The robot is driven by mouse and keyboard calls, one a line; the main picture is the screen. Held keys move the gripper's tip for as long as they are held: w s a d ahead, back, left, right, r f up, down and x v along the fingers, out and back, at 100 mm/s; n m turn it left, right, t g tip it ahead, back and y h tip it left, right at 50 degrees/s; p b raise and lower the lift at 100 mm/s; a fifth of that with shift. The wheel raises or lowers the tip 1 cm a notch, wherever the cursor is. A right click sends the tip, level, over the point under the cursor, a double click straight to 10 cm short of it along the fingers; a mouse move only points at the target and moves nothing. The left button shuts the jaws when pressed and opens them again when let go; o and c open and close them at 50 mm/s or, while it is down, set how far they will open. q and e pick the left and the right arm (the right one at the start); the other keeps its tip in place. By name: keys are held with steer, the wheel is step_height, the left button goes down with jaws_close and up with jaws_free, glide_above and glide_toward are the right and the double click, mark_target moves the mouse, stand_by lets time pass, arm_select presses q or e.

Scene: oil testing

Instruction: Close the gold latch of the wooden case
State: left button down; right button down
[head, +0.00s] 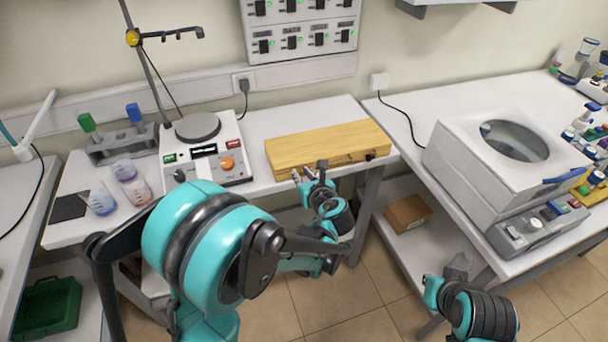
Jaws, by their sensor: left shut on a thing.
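The wooden case (330,143) lies closed and flat on the white bench, its front side toward me. My left gripper (308,174) is at the left part of the case's front side, its fingers close together on a small part at the front edge. The gold latch sits there, mostly hidden by the fingers and too small to make out clearly. A dark fitting (370,157) shows at the right end of the case's front.
Left of the case stands a white hotplate device (205,150) with a stand, then beakers (101,198) and a rack (122,148). A grey-white machine (500,160) is on the right bench. A cardboard box (408,214) sits on the shelf below.

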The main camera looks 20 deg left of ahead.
arm_select(q)
steer(key=shift+s+a, duration=0.1)
steer(key=c, duration=1.4)
jaws_free()
steer(key=v, duration=1.2)
